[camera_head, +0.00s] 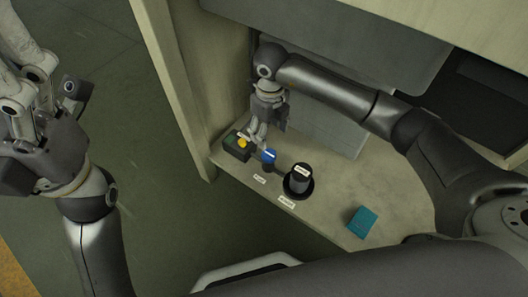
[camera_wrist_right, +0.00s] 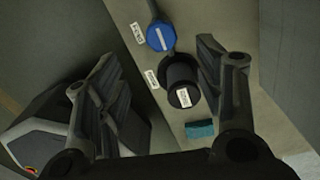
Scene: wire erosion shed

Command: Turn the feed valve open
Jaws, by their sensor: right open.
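The feed valve appears to be the blue round knob (camera_head: 268,156) with a white line on top, on the shelf. In the right wrist view the blue knob (camera_wrist_right: 160,36) sits at the top, its white line running roughly up and down at a slant, with a small label beside it. My right gripper (camera_head: 259,133) is open and empty above the shelf, near the knob. In the wrist view its spread fingers (camera_wrist_right: 162,88) frame the black cylinder below the knob; I see no contact. My left gripper (camera_head: 40,90) is at the far left, away from the shelf; its fingertips are unclear.
A black labelled cylinder (camera_head: 300,178) on a round base stands beside the knob. A box with a yellow button (camera_head: 242,143) is on the other side. A teal block (camera_head: 362,221) lies on the shelf (camera_head: 395,190). A cabinet side wall (camera_head: 178,80) rises at left.

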